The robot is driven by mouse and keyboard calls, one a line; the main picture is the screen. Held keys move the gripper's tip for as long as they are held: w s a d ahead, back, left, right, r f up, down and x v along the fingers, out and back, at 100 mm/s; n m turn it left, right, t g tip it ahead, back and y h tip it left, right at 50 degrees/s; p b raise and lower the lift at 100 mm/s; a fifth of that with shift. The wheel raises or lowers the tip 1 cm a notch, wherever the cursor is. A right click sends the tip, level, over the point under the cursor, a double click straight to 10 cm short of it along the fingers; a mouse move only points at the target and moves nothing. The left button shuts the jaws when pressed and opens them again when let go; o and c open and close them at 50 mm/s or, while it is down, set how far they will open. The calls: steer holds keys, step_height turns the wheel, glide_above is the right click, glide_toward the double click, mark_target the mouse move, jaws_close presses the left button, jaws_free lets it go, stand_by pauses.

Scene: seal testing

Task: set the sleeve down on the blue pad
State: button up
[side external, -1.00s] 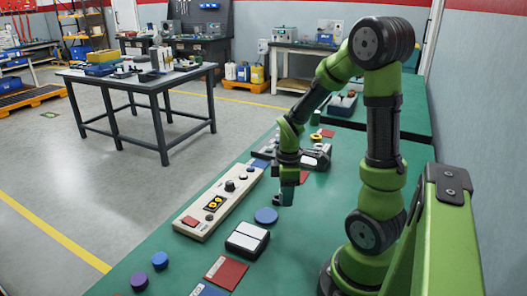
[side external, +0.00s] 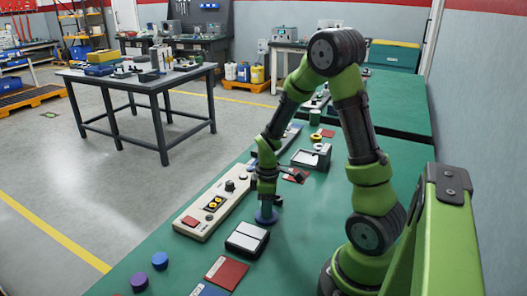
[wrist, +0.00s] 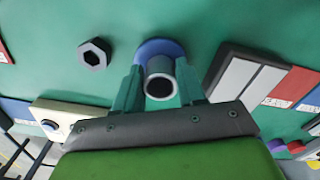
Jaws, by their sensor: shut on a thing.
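The sleeve (wrist: 161,86) is a short grey tube with a dark bore. It stands between the two fingers of my gripper (wrist: 157,90), which is shut on it. The blue pad (wrist: 158,47) is a round disc directly behind the sleeve in the wrist view. In the side view my gripper (side external: 266,206) is right over the blue pad (side external: 266,217) and partly covers it. The sleeve is hidden or too small to make out there. I cannot tell whether its lower end touches the pad.
A dark hex nut (wrist: 95,53) lies near the pad. A black box with white panels (side external: 247,239) stands close in front, and a long beige control panel (side external: 215,208) lies to the left. Red card (side external: 227,272) and purple disc (side external: 139,281) lie nearer the camera.

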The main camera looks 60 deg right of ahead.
steer(key=o, duration=1.1)
steer(key=shift+f, duration=0.15)
step_height(320, 180, up, 12)
steer(key=s+a+r+m+t+y, duration=0.1)
steer(key=s+a+r+m+t, duration=0.1)
steer(key=a, duration=0.6)
steer(key=s+a+r+m+t+y, duration=0.1)
steer(key=s+a+r+m+t, duration=0.2)
steer(key=a+r+m+t, duration=0.2)
steer(key=a+r+m, duration=0.1)
steer(key=a+r, duration=0.2)
steer(key=a, duration=0.1)
steer(key=shift+a+r, duration=0.2)
steer(key=shift+r, duration=0.2)
